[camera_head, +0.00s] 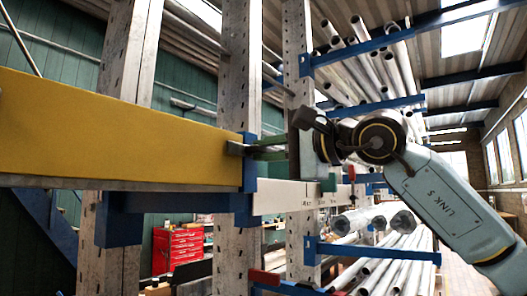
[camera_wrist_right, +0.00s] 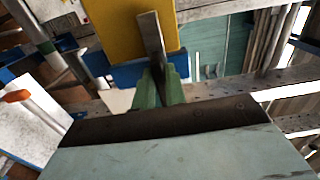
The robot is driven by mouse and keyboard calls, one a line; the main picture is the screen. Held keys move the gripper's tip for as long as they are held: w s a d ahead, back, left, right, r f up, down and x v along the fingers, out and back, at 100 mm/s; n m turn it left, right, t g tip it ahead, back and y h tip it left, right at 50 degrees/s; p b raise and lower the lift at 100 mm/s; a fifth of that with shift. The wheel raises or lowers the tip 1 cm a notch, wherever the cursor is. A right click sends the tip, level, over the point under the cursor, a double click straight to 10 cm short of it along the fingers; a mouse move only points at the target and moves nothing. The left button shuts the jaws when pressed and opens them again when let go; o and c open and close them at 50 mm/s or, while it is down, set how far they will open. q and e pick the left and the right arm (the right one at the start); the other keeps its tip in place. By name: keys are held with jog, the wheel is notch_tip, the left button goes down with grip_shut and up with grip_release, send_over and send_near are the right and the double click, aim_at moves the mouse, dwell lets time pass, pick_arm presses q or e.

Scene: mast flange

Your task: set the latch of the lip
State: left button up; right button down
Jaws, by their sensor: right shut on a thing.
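My right gripper (camera_head: 243,150) reaches in from the right with its green fingers at the blue end bracket (camera_head: 249,178) of a long yellow beam (camera_head: 120,125). In the right wrist view, the green fingers (camera_wrist_right: 158,78) are shut on a narrow grey bar (camera_wrist_right: 149,32), which I take to be the latch. The bar stands out in front of the yellow beam (camera_wrist_right: 115,30) and the blue bracket (camera_wrist_right: 125,74). The fingers hide its lower end, and its exact setting cannot be told. My left gripper is not in view.
Perforated grey uprights (camera_head: 240,65) stand behind the beam and close to the fingers. Blue rack arms (camera_head: 375,105) carry several metal pipes at the back right. A red tool cabinet (camera_head: 178,248) stands on the floor behind.

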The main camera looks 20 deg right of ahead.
jog(key=c, duration=1.4)
grip_release()
jog(key=shift+c, duration=0.2)
jog(key=b+v, duration=0.3)
jog(key=v, duration=1)
jog(key=shift+s, duration=0.2)
jog(key=shift+d, duration=0.1)
